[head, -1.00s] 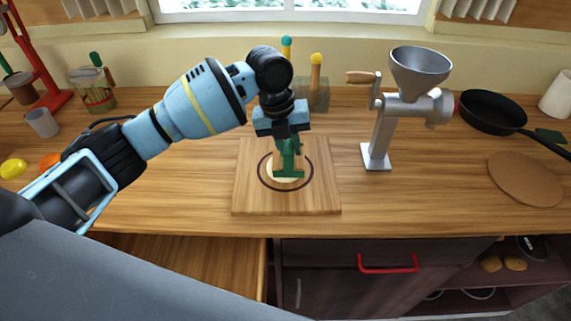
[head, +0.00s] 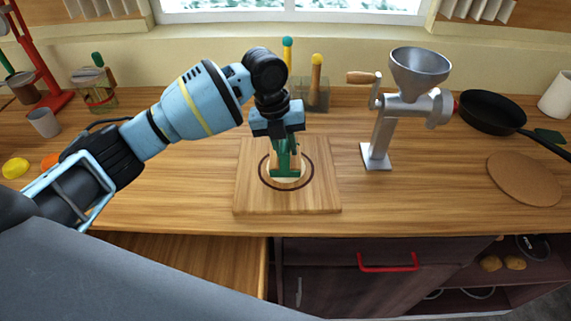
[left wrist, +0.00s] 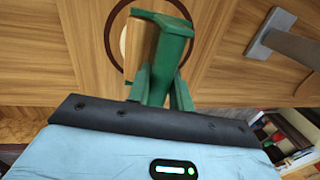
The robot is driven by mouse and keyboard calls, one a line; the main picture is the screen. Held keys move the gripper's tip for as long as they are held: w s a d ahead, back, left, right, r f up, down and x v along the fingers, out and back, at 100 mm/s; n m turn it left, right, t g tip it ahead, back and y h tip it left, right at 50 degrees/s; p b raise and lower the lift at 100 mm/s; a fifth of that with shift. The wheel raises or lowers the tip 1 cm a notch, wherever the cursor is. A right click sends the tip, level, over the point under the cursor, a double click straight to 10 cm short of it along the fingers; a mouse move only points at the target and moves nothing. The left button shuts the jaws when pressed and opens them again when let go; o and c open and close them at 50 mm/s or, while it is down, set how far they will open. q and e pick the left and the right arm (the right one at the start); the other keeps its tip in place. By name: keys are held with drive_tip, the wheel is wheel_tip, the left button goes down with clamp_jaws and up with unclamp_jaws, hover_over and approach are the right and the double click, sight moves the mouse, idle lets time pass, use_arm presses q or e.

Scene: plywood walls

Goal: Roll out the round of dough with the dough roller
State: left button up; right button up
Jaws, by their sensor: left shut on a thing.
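The dough roller (head: 285,171), green with wooden-coloured parts beside its stem, stands over the round of dough on the wooden board (head: 246,200). The dough (head: 287,182) is a pale patch inside a dark ring on the board, mostly hidden by the roller. My left gripper (head: 283,140) is shut on the roller and points down from above. In the left wrist view the roller (left wrist: 162,45) reaches from the gripper toward the ring, with a pale sliver beside it. I cannot tell whether the roller touches the dough. My right gripper is not in view.
A metal grinder (head: 381,130) stands right of the board, with a black pan (head: 490,112) and a round cork mat (head: 524,178) farther right. A glass holder (head: 316,95) with coloured-topped sticks stands behind. A grey cup (head: 44,123) and a yellow fruit (head: 15,168) are at left.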

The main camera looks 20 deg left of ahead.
use_arm(q)
drive_tip(key=shift+s+a+f, duration=0.1)
drive_tip(key=shift+s+a, duration=0.05)
drive_tip(key=shift+a, duration=0.35)
drive_tip(key=shift+s+a, duration=0.15)
drive_tip(key=shift+a, duration=0.35)
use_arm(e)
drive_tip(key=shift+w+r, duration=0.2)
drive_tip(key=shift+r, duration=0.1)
use_arm(q)
drive_tip(key=shift+w+d+f, duration=0.1)
drive_tip(key=shift+w+d, duration=0.05)
drive_tip(key=shift+d, duration=0.5)
drive_tip(key=shift+w+d, duration=0.25)
drive_tip(key=shift+d, duration=0.55)
drive_tip(key=shift+w+d, duration=0.2)
drive_tip(key=shift+d, duration=0.6)
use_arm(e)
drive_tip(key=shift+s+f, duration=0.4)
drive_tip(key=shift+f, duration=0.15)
